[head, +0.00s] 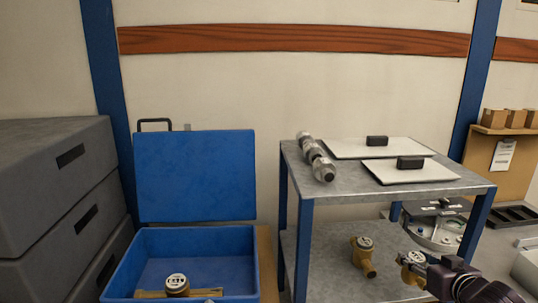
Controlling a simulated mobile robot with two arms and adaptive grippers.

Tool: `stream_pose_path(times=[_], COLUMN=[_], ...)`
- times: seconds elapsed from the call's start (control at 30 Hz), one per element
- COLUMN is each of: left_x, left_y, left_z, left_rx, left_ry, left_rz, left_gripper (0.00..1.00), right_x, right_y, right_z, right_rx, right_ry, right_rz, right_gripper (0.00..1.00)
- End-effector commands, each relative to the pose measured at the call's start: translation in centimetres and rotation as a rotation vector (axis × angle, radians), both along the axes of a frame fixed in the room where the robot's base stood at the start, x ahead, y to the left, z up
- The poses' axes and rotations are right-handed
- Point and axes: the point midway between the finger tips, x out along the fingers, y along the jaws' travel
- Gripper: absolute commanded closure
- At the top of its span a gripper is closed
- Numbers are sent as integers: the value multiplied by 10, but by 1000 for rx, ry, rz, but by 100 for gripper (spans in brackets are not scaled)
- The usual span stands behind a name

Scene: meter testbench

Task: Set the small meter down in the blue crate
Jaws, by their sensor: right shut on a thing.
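The blue crate (205,242) stands open at the lower left with its lid raised behind it. A brass meter with a round white dial (177,284) lies inside it near the front. My right gripper (426,271) is at the lower right, shut on a small brass meter (411,270) with a pale round dial. It is in front of the metal rack's right side, well to the right of the crate. The gripper covers part of this meter. My left gripper is not in view.
A metal rack (300,208) with blue posts stands right of the crate. Another brass meter (363,262) is on its lower shelf. A metal fitting (317,160) and two pale plates lie on top. Grey boxes (45,185) are stacked at left.

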Motion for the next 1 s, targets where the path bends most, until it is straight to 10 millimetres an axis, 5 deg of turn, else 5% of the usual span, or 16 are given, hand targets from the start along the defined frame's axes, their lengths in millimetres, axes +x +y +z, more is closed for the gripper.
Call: stream_pose_path(times=[0.47,0.8,1.0], left_x=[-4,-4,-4], left_y=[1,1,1], left_z=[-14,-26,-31], left_rx=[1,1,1], left_ry=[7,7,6], left_rz=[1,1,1], left_gripper=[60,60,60], right_x=[-66,-162,-214], right_y=[98,167,187], right_z=[-31,-27,-20], right_rx=[13,11,4], right_ry=[-5,-11,-9], right_rz=[287,669,844], right_gripper=[100,100,100])
